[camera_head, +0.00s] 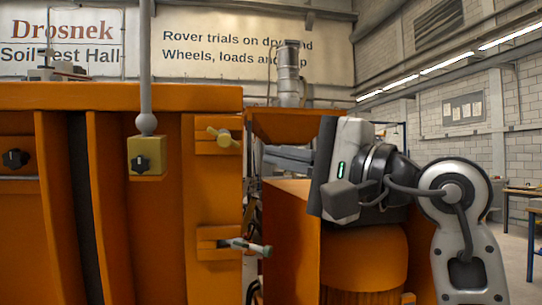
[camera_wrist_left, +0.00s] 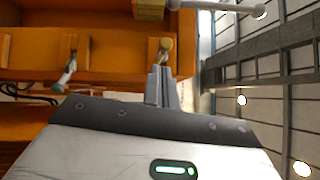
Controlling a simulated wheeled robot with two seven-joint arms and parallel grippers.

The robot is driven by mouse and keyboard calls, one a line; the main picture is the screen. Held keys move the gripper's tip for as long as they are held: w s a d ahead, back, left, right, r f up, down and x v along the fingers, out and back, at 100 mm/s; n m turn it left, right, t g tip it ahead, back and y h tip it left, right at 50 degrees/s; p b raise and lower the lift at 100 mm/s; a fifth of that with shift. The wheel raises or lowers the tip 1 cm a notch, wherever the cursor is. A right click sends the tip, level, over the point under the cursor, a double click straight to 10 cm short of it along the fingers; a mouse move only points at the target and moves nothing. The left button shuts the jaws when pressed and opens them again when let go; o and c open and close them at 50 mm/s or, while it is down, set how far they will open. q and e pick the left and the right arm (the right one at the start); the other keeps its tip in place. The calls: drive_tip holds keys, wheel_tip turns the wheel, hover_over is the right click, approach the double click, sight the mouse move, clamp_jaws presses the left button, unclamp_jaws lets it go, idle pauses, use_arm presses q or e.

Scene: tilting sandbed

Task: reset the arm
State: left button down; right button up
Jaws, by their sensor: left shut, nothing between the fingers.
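My left gripper's hand (camera_head: 345,165) is in the head view, right of the orange sandbed's near end, its arm bending down at the lower right. In the left wrist view the fingers (camera_wrist_left: 161,84) are shut together and empty. A yellow-handled clamp (camera_head: 222,137) sits high on the orange panel; its knob (camera_wrist_left: 163,47) appears just beyond the fingertips in the wrist view, and I cannot tell whether they touch. A grey-handled clamp (camera_head: 245,246) sits lower on the panel and also shows in the wrist view (camera_wrist_left: 67,73). My right gripper is not in view.
A yellow box with a black knob (camera_head: 141,157) is on the orange panel (camera_head: 95,97), under a grey rod with a ball end (camera_head: 146,122). Another black knob (camera_head: 15,158) is at far left. A metal cylinder (camera_head: 288,75) stands behind. Open floor lies far right.

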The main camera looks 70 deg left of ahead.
use_arm(q)
drive_tip(key=s+d+f+b, duration=0.1)
drive_tip(key=d, duration=0.5)
drive_tip(key=shift+d+f, duration=0.15)
drive_tip(key=shift+d, duration=0.1)
drive_tip(key=shift+s, duration=0.1)
